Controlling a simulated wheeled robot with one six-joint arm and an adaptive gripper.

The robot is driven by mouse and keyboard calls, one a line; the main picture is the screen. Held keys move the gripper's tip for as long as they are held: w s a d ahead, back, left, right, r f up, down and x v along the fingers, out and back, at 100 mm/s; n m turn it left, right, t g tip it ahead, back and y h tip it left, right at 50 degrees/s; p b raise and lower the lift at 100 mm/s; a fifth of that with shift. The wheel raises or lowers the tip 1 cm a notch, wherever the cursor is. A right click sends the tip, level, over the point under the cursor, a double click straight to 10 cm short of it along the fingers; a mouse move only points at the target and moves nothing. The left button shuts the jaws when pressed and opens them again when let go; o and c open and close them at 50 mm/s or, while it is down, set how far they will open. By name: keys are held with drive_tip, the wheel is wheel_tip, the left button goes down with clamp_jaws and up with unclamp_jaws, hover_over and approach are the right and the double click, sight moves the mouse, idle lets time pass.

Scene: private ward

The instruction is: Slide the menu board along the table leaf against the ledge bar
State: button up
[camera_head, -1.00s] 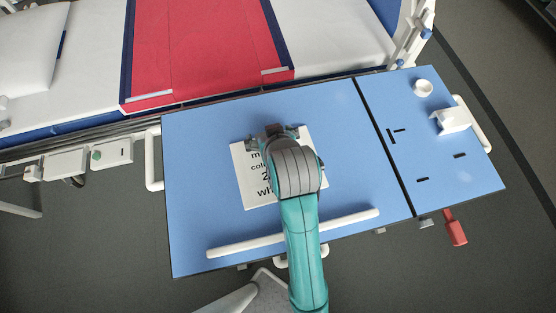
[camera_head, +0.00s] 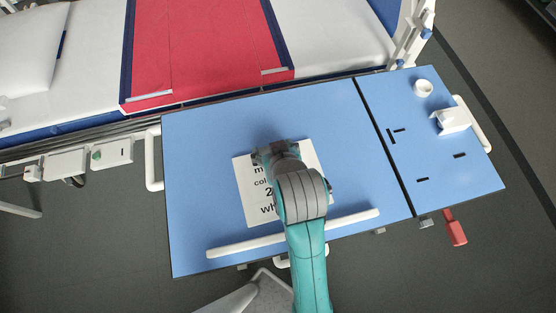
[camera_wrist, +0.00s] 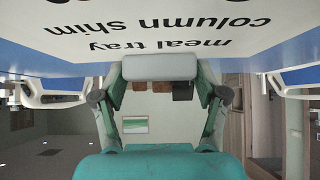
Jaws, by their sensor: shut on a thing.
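The menu board (camera_head: 254,192) is a flat white sheet with black text, lying on the blue table leaf (camera_head: 205,180). It also fills the top of the wrist view (camera_wrist: 140,32), with its text upside down. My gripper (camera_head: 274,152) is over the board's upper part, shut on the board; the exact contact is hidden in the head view. In the wrist view, a pale block (camera_wrist: 160,67) sits between the fingers at the board. The white ledge bar (camera_head: 348,218) runs near the leaf's front edge. A narrow blue gap shows between the board's lower left corner and the bar.
A groove (camera_head: 384,145) separates the leaf from a right-hand section carrying a white cup-like ring (camera_head: 423,88) and a white block (camera_head: 454,120). A bed with a red cover (camera_head: 205,45) stands behind. The leaf left and right of the board is clear.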

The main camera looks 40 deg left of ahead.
drive_tip(key=shift+s+d+f, duration=0.1)
drive_tip(key=shift+s+d, duration=0.55)
drive_tip(key=shift+d, duration=0.1)
drive_tip(key=shift+s+d, duration=0.3)
idle(0.6)
drive_tip(key=o, duration=1.3)
wheel_tip(320, 180, up, 10)
drive_tip(key=shift+r, duration=0.1)
drive_tip(key=shift+w, duration=0.1)
